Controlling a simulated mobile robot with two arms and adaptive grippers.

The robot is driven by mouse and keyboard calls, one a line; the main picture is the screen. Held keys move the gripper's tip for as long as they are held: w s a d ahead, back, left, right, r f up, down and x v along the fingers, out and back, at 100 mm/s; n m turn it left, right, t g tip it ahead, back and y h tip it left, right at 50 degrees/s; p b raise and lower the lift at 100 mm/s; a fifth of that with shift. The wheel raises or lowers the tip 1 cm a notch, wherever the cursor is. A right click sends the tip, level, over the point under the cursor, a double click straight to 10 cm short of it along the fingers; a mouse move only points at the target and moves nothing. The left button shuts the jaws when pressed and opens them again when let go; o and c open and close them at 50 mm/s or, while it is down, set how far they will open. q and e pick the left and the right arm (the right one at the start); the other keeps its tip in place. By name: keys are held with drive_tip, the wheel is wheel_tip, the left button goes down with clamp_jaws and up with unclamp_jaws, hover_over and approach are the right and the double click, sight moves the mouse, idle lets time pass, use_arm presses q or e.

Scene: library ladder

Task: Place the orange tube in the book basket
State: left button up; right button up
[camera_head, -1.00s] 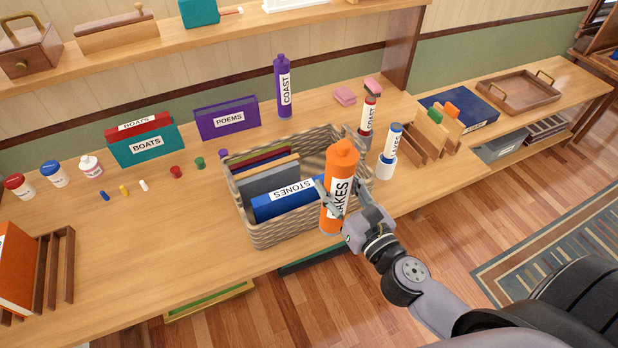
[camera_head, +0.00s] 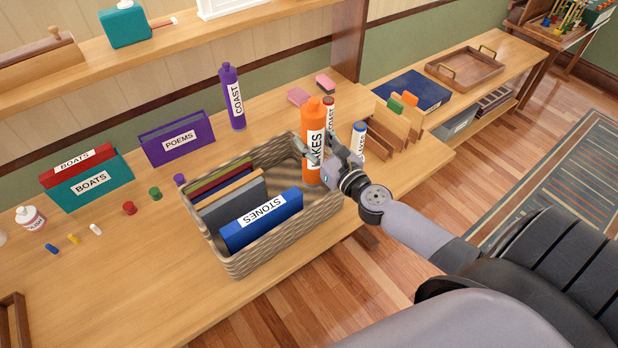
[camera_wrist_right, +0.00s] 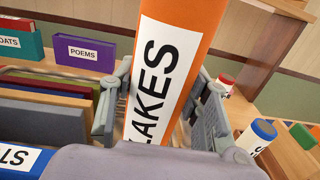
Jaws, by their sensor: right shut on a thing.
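The orange tube (camera_head: 313,140) is upright and carries a white label reading LAKES. My right gripper (camera_head: 322,151) is shut on it, with a finger on each side of the tube in the right wrist view (camera_wrist_right: 165,110). The tube is at the far right part of the book basket (camera_head: 237,262), a woven basket on the table. Its lower end overlaps the basket's right end in the head view; whether it touches the basket floor I cannot tell. Several books stand in the basket's left and middle part, with the blue STONES book (camera_head: 262,220) in front. My left gripper is not in view.
Wooden dividers (camera_head: 392,128) are farther right. A purple COAST tube (camera_head: 232,97) and the POEMS box (camera_head: 177,141) stand behind the basket.

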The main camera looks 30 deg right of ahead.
sight(313, 168)
wheel_tip(313, 168, down, 6)
drive_tip(key=b, duration=0.2)
drive_tip(key=shift+w+r+b, duration=0.1)
drive_tip(key=shift+r+b, duration=0.1)
drive_tip(key=shift+b, duration=0.2)
use_arm(q)
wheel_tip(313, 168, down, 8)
drive_tip(key=b, duration=0.3)
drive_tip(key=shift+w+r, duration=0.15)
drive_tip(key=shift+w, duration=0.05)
use_arm(e)
drive_tip(key=shift+f, duration=2.15)
use_arm(q)
drive_tip(key=shift+b, duration=0.3)
use_arm(e)
drive_tip(key=shift+f, duration=0.15)
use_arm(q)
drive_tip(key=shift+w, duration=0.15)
use_arm(e)
drive_tip(key=o, duration=0.9)
drive_tip(key=shift+s, duration=0.2)
use_arm(q)
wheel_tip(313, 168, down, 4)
drive_tip(key=b, duration=0.4)
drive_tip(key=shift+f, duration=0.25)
use_arm(e)
drive_tip(key=s, duration=1.1)
drive_tip(key=shift+s+d, duration=0.25)
drive_tip(key=shift+s, duration=0.15)
